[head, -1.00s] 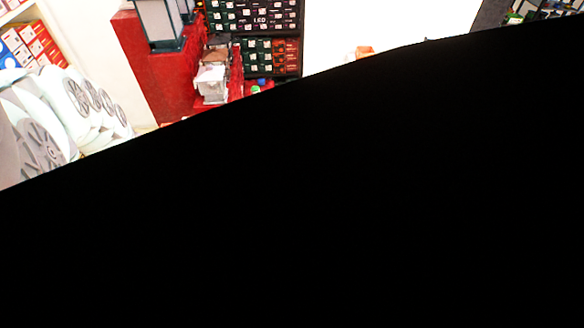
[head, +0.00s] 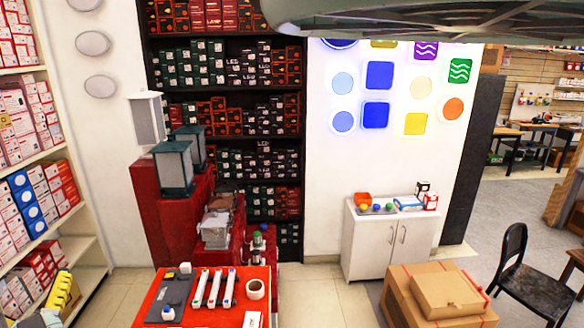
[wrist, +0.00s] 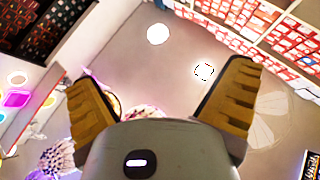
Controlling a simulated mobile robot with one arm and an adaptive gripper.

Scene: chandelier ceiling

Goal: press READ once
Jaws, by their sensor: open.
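No lettering that reads READ can be made out in either view. A red table (head: 200,318) at the front of the head view holds a dark grey panel (head: 165,297) with small white pieces on it. Beside the panel lie several white sticks (head: 214,288) and a roll of tape (head: 256,289). A small white card (head: 252,319) lies near the front, its print too small to read. My gripper (wrist: 160,75) is open and empty in the wrist view, its two yellow-brown fingers wide apart. That view is tilted and shows shelves and a wall; the gripper is not seen in the head view.
Cardboard boxes (head: 432,292) and a black chair (head: 530,284) stand at the right. A white cabinet (head: 388,245) stands against the back wall below glowing coloured panels (head: 378,76). Stocked shelves (head: 30,150) line the left. Tiled floor shows left of the table.

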